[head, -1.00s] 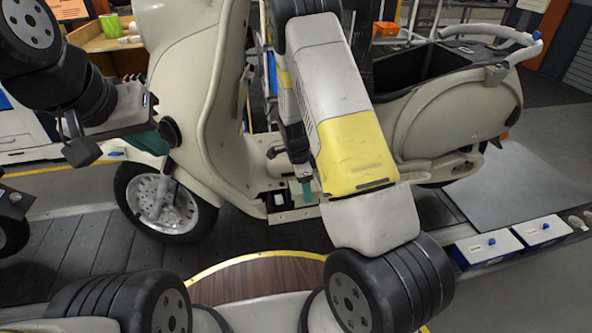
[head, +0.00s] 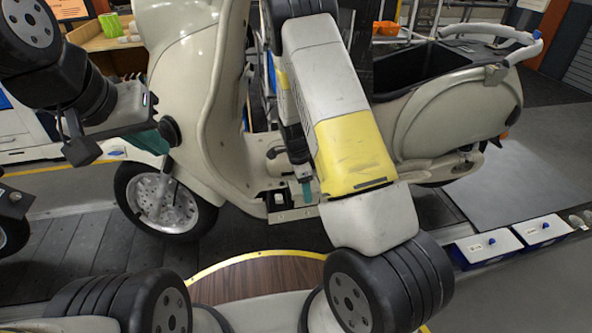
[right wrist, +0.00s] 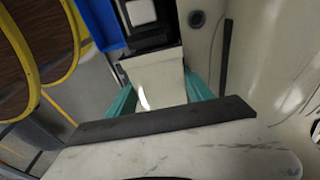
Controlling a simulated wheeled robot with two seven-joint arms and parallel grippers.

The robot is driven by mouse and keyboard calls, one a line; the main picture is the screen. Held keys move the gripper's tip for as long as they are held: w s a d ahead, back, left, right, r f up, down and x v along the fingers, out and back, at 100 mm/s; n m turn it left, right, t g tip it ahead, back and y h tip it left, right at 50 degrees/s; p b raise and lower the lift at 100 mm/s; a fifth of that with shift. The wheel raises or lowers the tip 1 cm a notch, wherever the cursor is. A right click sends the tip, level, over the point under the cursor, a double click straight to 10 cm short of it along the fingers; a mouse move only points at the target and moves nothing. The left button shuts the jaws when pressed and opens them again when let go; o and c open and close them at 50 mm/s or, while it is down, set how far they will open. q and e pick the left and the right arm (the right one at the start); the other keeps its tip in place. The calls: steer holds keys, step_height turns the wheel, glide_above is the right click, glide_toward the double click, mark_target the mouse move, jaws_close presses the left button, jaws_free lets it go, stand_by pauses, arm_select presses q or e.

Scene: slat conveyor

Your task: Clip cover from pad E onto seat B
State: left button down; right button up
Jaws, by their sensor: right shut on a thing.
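My right gripper (right wrist: 158,98) is low at the scooter's footboard; in the head view one teal finger (head: 306,190) shows beside the yellow and white arm. In the right wrist view its two teal fingers are shut on a pale cream piece, likely the cover (right wrist: 158,78). In the head view the arm hides it. A black recessed seat with a white middle (head: 280,200) lies just left of the finger; a similar one (right wrist: 145,18) shows above the held piece in the wrist view. Its letter is unreadable. My left gripper (head: 148,142) is by the front fender; its opening is unclear.
The cream scooter (head: 190,80) stands upright on the dark slat conveyor (head: 90,245). Two white-lidded blue boxes (head: 488,246) stand at the right beside a grey plate (head: 520,190). In the wrist view a blue part (right wrist: 102,22) is close to the seat.

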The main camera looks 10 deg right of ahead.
steer(key=o, duration=1.5)
steer(key=shift+w+a+r, duration=0.1)
steer(key=shift+w+r, duration=0.1)
steer(key=shift+r, duration=0.35)
steer(key=r, duration=0.4)
steer(key=a+r, duration=0.1)
steer(key=r, duration=0.2)
steer(key=shift+s, duration=0.35)
steer(key=s+r+n+t+y, duration=0.1)
steer(key=s+r+n, duration=0.2)
steer(key=r, duration=0.4)
steer(key=s+a+r+n+t+y, duration=0.1)
steer(key=s+r+n, duration=0.15)
steer(key=r, duration=0.35)
steer(key=s+r+n+t+y, duration=0.1)
steer(key=s+r+n, duration=0.2)
steer(key=r, duration=0.4)
steer(key=s+r+n+t, duration=0.1)
steer(key=s+r+n, duration=0.2)
steer(key=s, duration=0.2)
steer(key=s+r+n+t, duration=0.1)
steer(key=s+r+n, duration=0.2)
steer(key=s, duration=0.2)
steer(key=s+r+n+t+y, duration=0.1)
steer(key=s+r+n, duration=0.2)
steer(key=s+r, duration=0.1)
steer(key=shift+s+n, duration=0.35)
steer(key=shift+s, duration=0.4)
